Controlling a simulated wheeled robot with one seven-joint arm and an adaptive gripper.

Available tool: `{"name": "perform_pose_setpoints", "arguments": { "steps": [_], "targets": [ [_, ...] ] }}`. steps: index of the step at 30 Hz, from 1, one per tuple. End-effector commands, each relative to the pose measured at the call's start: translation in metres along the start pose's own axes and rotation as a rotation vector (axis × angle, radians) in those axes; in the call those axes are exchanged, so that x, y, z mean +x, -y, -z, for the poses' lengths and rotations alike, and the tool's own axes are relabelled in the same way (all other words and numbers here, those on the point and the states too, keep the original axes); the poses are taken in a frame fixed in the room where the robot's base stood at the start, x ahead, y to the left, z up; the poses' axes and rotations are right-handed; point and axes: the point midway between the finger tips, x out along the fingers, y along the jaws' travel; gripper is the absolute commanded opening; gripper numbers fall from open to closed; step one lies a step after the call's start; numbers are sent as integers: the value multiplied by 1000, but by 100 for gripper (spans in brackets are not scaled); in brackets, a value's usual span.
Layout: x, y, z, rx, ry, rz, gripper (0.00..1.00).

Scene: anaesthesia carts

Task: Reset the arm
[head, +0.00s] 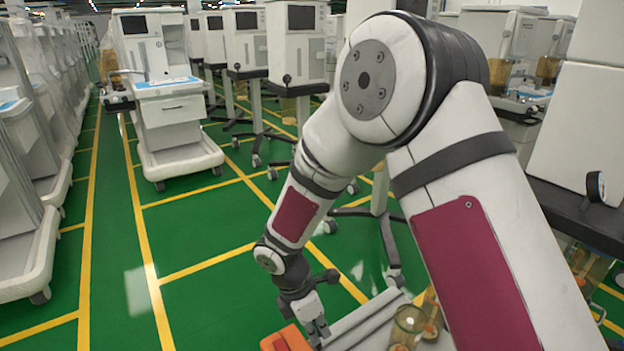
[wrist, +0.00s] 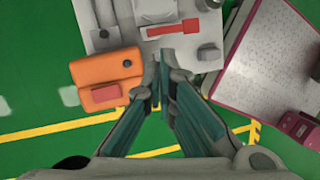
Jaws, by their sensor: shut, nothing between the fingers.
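My arm reaches forward and bends down from the upper right of the head view. My gripper (head: 314,326) points down near the bottom edge, beside an orange box. In the wrist view my gripper (wrist: 164,62) has its fingertips together with nothing between them. The orange box (wrist: 106,72) with a red patch lies just left of the fingertips. A grey-white machine top (wrist: 195,55) with a red bar (wrist: 170,29) lies beyond them. I cannot tell whether the fingertips touch any of these.
An anaesthesia cart (head: 168,105) stands at the back left. Wrapped carts (head: 28,160) line the left side, and monitor stands (head: 247,45) stand behind my arm. Amber canisters (head: 408,322) are close to my gripper. Green floor (head: 110,240) between the rows is clear.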

Motion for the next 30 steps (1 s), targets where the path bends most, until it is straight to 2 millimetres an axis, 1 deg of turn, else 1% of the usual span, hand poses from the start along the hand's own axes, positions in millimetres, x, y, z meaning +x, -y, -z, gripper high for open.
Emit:
{"name": "perform_pose_setpoints", "arguments": {
  "steps": [1, 5, 6, 9, 11, 15, 17, 18, 22, 26, 27, 30],
  "targets": [
    [-18, 5, -18, 73, 9, -10, 0],
    [-60, 28, -59, 283, 23, -21, 0],
    [-71, 37, -70, 349, 26, -23, 0],
    [-99, 62, -96, 514, 27, -28, 0],
    [-114, 79, -110, 614, 25, -31, 0],
    [-144, 121, -135, 843, 10, -33, 0],
    [-156, 140, -143, 941, -1, -33, 0],
    [-162, 153, -147, 1005, -10, -32, 0],
    [-181, 196, -157, 1212, -46, -28, 0],
    [-195, 238, -159, 1413, -94, -18, 0],
    [-198, 250, -158, 1474, -112, -13, 0],
    [-204, 280, -153, 1618, -158, -1, 0]
  ]
}}
